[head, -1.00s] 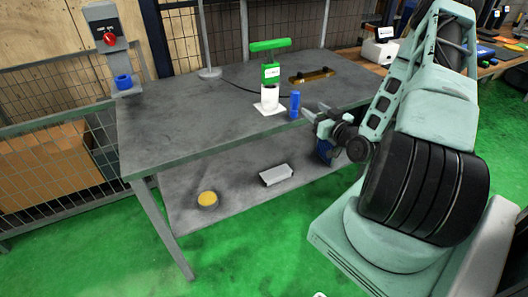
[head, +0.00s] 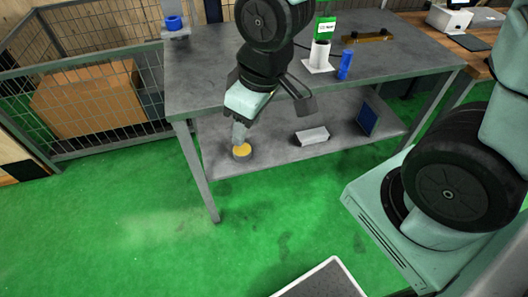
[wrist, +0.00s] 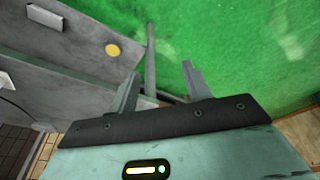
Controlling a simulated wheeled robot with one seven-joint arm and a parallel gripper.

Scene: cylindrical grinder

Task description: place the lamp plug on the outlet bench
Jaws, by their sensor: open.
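A small blue upright cylinder (head: 346,65), which looks to be the lamp plug, stands on the grey bench top (head: 205,75) near its front edge. Just left of it is the lamp's white base (head: 319,57), with a green part (head: 326,27) above, cut off by the frame. My gripper (wrist: 160,86) is open in the wrist view, with nothing seen between its fingers. In the head view my arm hangs in front of the bench, left of the blue cylinder and apart from it. The arm hides part of the bench top.
The lower shelf holds a yellow-topped disc (head: 242,150), a silver block (head: 312,135) and a blue panel (head: 367,118). A post with a blue socket (head: 174,23) stands at the bench's left end. Mesh fencing (head: 95,100) is left. Green floor in front is open.

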